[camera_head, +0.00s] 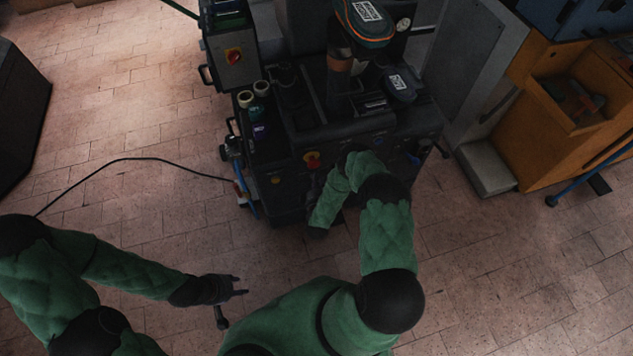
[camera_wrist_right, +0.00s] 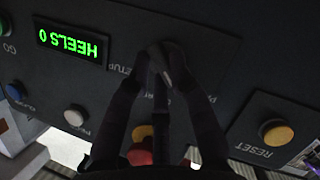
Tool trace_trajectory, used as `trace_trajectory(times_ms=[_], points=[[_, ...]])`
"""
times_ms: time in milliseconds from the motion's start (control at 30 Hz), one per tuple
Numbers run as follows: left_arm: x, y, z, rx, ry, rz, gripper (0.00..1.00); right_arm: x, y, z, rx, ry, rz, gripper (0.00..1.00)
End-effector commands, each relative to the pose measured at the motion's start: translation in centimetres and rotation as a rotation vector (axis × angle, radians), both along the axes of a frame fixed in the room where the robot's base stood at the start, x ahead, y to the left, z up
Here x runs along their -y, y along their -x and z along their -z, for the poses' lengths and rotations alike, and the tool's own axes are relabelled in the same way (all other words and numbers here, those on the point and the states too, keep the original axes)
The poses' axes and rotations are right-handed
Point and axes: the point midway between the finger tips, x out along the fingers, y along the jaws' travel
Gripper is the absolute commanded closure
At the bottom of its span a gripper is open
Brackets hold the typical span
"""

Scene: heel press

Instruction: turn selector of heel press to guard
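The heel press (camera_head: 330,140) stands in the upper middle of the head view. Its dark panel fills the right wrist view, upside down, with the selector knob (camera_wrist_right: 163,58) at upper centre. A label reading SETUP is beside the knob; the other labels around it are partly covered by the fingers, and I cannot read GUARD. My right gripper (camera_wrist_right: 164,72) has a finger on each side of the knob, with the tips closed in on it. In the head view my right arm covers this spot. My left gripper (camera_head: 240,286) is open and empty above the floor.
A red stop button (camera_wrist_right: 140,150) lies behind my right fingers; it also shows in the head view (camera_head: 311,159). A cable (camera_head: 130,160) crosses the floor.

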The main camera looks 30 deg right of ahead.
Motion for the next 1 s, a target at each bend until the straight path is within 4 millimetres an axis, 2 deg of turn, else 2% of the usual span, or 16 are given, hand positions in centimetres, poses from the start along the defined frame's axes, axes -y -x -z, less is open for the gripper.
trace_trajectory(times_ms=[467,1000], points=[[0.00,0.00,-0.19,0.000,0.000,0.000,0.60,0.11,0.05,-0.07,0.017,-0.076,0.001,1.00],[0.00,0.00,-0.21,0.000,0.000,0.000,0.60,0.58,0.18,0.04,0.117,-0.489,0.002,1.00]])
